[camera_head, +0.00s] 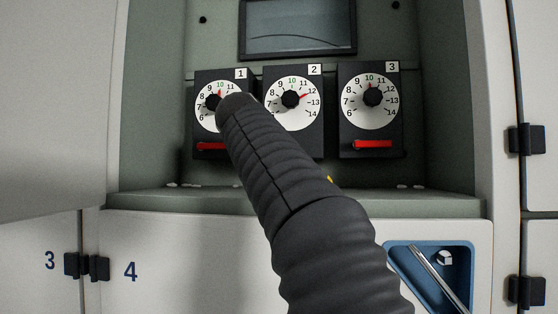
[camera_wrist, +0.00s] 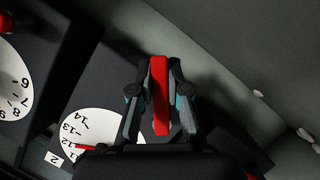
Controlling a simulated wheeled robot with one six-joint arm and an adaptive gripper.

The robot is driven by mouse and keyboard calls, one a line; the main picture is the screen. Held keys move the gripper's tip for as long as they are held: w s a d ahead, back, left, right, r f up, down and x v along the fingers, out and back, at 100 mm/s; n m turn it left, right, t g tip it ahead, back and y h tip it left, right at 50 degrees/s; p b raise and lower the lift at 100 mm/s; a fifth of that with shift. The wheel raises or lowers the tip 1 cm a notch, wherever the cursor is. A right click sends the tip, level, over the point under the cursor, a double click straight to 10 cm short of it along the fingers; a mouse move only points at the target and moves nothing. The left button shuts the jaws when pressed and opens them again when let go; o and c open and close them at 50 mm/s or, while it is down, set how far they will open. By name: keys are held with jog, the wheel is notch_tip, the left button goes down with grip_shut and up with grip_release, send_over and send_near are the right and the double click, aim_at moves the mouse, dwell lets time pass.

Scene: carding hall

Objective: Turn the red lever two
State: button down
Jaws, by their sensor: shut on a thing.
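In the head view, panel 2 (camera_head: 316,144) is the middle of three black panels. Its white dial (camera_head: 304,117) has its red pointer near 12. The lower part of this panel, where its lever sits, is hidden behind my arm. In the wrist view, where the panels appear roughly upside down, label 2 (camera_wrist: 53,158) and its dial (camera_wrist: 86,124) show at lower left. Red lever two (camera_wrist: 159,85) stands lengthwise up the picture between the two fingers of my gripper (camera_wrist: 158,95). The fingers are shut on it from both sides.
Panel 1 (camera_head: 200,132) and panel 3 (camera_head: 347,134) flank panel 2 closely; lever 1 (camera_head: 211,146) and lever 3 (camera_head: 372,144) lie level. A dark screen (camera_head: 298,26) is above. A ledge (camera_head: 430,201) runs below. A blue recess (camera_head: 459,260) holds a metal bar.

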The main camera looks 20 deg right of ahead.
dwell(0.5)
jog(key=c, duration=1.1)
grip_release()
jog(key=shift+f, duration=0.1)
jog(key=v, duration=1.2)
jog(key=shift+r, duration=0.2)
